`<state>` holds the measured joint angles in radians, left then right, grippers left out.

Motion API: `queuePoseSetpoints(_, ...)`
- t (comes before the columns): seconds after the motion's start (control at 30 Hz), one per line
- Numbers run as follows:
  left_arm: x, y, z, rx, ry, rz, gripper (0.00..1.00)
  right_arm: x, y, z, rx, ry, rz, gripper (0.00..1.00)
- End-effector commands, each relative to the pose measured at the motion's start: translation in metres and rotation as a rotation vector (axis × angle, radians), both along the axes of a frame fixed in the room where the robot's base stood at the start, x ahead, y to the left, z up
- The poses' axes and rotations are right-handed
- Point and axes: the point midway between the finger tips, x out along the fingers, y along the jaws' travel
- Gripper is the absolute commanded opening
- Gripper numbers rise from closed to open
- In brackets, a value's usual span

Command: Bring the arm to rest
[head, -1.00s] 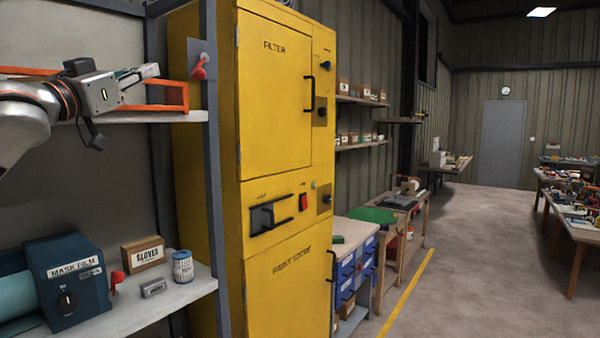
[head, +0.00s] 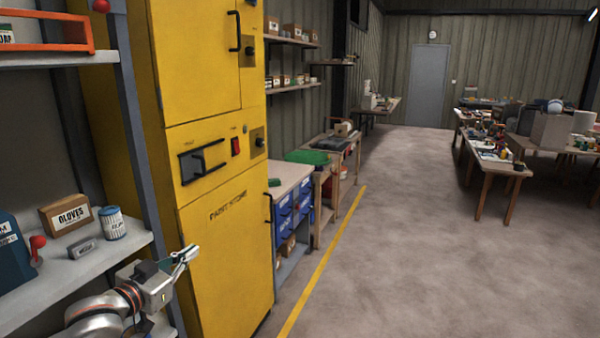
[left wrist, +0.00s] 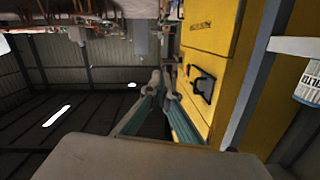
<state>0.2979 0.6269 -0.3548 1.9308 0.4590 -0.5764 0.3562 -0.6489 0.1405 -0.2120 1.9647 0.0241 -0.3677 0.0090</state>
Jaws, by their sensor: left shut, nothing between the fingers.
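My left gripper (head: 186,255) is at the lower left of the head view, in front of the lower part of the yellow paint-store cabinet (head: 225,255). Its fingers are together and hold nothing. My left arm comes in from the bottom left, beside the grey shelf. In the left wrist view my gripper's fingers (left wrist: 160,80) show in the middle, with the yellow cabinet (left wrist: 208,35) to their right. That view is turned on its side or over, with the roof low in the picture. My right gripper is not in view.
The grey shelf (head: 85,277) at left bears a gloves box (head: 68,214), a small tin (head: 112,223) and a small grey block (head: 82,248). An orange rack (head: 60,47) is above. A blue drawer unit (head: 285,225) stands beyond the cabinet. The floor (head: 400,260) at right is clear.

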Motion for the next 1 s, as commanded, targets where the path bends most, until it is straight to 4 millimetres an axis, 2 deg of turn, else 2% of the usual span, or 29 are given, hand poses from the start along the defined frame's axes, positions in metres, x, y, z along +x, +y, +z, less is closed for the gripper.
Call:
queuePoseSetpoints(0.03, -0.015, -0.009, -0.036, -0.005, 0.038, -0.001, 0.0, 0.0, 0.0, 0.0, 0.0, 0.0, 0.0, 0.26)
queuePoseSetpoints(0.2, -0.069, -0.031, -0.134, -0.001, 0.134, 0.008, 0.0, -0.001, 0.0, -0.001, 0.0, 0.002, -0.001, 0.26)
queuePoseSetpoints(0.37, -0.134, -0.046, -0.215, 0.011, 0.23, 0.028, 0.0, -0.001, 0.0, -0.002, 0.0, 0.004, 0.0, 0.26)
queuePoseSetpoints(0.5, -0.202, -0.057, -0.277, 0.03, 0.32, 0.054, 0.0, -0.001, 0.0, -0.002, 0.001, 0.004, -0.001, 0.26)
queuePoseSetpoints(0.6, -0.248, -0.062, -0.311, 0.049, 0.38, 0.072, 0.0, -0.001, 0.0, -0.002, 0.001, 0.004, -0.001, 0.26)
queuePoseSetpoints(0.7, -0.287, -0.065, -0.334, 0.066, 0.427, 0.088, 0.0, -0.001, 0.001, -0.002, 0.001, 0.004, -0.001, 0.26)
queuePoseSetpoints(0.8, -0.313, -0.066, -0.348, 0.083, 0.459, 0.097, 0.0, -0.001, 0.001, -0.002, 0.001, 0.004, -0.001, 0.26)
queuePoseSetpoints(0.9, -0.326, -0.067, -0.354, 0.091, 0.475, 0.102, 0.0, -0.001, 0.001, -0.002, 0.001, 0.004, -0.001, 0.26)
queuePoseSetpoints(1.0, -0.33, -0.067, -0.355, 0.093, 0.478, 0.103, 0.0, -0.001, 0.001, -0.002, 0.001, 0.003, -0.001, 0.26)
